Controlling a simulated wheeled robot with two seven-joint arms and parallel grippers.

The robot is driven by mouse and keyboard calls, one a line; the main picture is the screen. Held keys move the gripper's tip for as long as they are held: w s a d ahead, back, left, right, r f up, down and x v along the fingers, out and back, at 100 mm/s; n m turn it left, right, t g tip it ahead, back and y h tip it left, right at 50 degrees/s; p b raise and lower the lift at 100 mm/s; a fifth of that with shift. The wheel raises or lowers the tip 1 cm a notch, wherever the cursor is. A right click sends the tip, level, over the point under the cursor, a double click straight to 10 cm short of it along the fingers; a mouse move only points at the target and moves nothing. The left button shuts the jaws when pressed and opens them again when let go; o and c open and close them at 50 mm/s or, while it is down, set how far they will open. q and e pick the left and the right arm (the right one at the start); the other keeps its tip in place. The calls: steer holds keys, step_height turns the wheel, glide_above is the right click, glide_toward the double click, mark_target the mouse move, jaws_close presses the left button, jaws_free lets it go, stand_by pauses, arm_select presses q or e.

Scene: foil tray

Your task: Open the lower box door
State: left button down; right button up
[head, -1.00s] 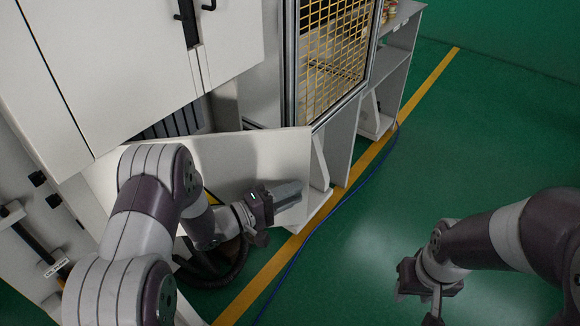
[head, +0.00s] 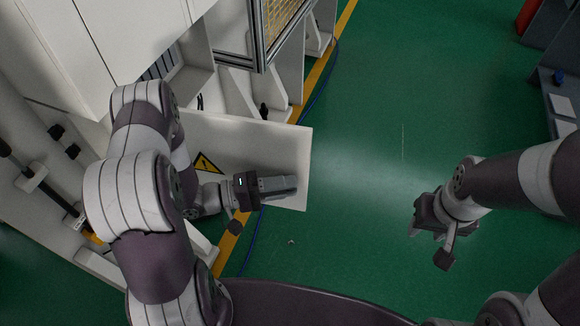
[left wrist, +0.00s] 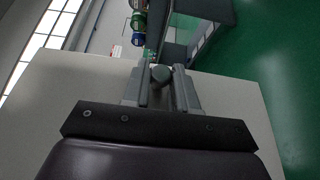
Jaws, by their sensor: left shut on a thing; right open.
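The lower box door (head: 255,138) is a white panel with a yellow warning triangle (head: 207,163). It stands swung out from the white cabinet (head: 75,45), its free edge at the right, and an opening shows behind it. My left gripper (head: 280,187) lies against the door near that free edge. In the left wrist view its fingers are shut on a round grey knob (left wrist: 161,74), with the door panel (left wrist: 235,92) around and behind it. The knob is hidden in the head view. My right gripper (head: 440,225) is open, empty and away from the door over the floor.
A frame with yellow mesh (head: 283,22) and white shelving (head: 290,75) stand behind the door. A dark cable (head: 310,95) runs along the yellow floor line (head: 232,235). Green floor (head: 365,150) is clear right of the door. A grey workbench (head: 560,85) stands at far right.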

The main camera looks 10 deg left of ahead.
arm_select(q)
steer(key=shift+s+a, duration=0.1)
steer(key=shift+s, duration=0.55)
steer(key=c, duration=0.9)
jaws_free()
steer(key=b+v, duration=0.1)
steer(key=v, duration=1.1)
steer(key=shift+a+b, duration=0.35)
steer(key=shift+a, duration=0.05)
